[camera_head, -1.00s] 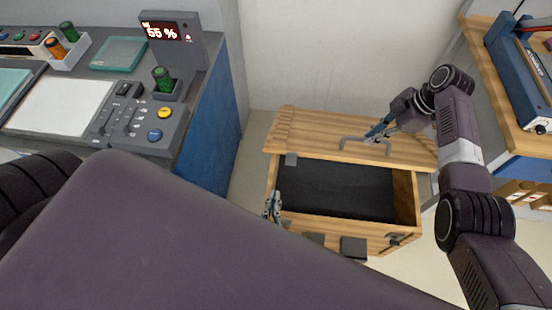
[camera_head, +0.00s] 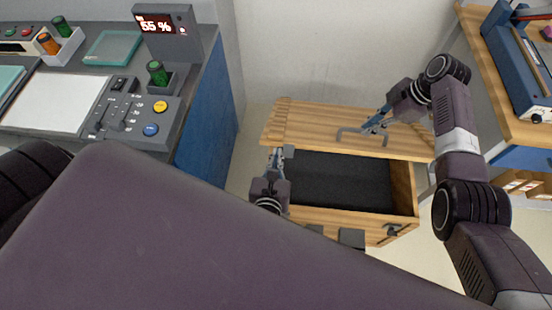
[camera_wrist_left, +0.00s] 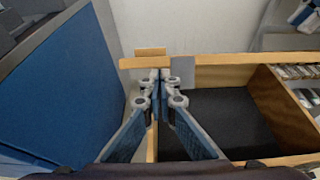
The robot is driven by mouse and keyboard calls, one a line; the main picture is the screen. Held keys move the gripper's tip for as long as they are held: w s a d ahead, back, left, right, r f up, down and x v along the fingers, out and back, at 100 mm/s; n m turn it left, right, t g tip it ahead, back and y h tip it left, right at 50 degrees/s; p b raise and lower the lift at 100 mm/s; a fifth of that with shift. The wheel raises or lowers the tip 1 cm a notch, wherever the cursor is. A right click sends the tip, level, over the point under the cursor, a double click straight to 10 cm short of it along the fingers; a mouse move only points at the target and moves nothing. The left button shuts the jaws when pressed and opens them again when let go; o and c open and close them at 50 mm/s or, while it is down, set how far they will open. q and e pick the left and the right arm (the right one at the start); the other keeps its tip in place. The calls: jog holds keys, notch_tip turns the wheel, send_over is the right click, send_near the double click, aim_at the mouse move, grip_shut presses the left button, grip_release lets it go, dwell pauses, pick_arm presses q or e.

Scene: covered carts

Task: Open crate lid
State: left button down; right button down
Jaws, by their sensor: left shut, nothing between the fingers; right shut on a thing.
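The wooden crate (camera_head: 403,187) stands on the floor with its dark inside largely uncovered. Its slatted wooden lid (camera_head: 310,122) is tilted up at the back, with a grey bar handle (camera_head: 345,132). My right gripper (camera_head: 368,129) is shut on the handle. My left gripper (camera_head: 275,158) is shut and empty at the crate's left side, close to the lid's lower left edge and a grey block (camera_head: 294,150). The left wrist view shows its fingertips (camera_wrist_left: 161,78) together just left of that block (camera_wrist_left: 183,69); I cannot tell whether they touch the wood.
A console with a blue side panel (camera_head: 208,120) stands left of the crate, and a wall (camera_head: 335,55) is behind it. A wooden shelf (camera_head: 500,110) with a blue device (camera_head: 515,65) is at the right. Dark grey latches (camera_head: 351,238) are on the crate's front.

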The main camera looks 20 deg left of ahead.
jog(key=shift+w+a, duration=0.2)
jog(key=c, duration=2.4)
grip_release()
jog(key=shift+f, duration=0.1)
jog(key=o, duration=0.4)
jog(key=shift+w+a, duration=0.1)
jog(key=shift+a, duration=0.1)
pick_arm(q)
jog(key=shift+w+a+r, duration=0.25)
jog(key=shift+w+r, duration=0.2)
jog(key=shift+r, duration=0.15)
jog(key=shift+w+a+r, duration=0.25)
jog(key=shift+w+r, duration=0.2)
jog(key=shift+r, duration=0.15)
pick_arm(e)
jog(key=shift+d, duration=0.15)
jog(key=shift+d, duration=0.1)
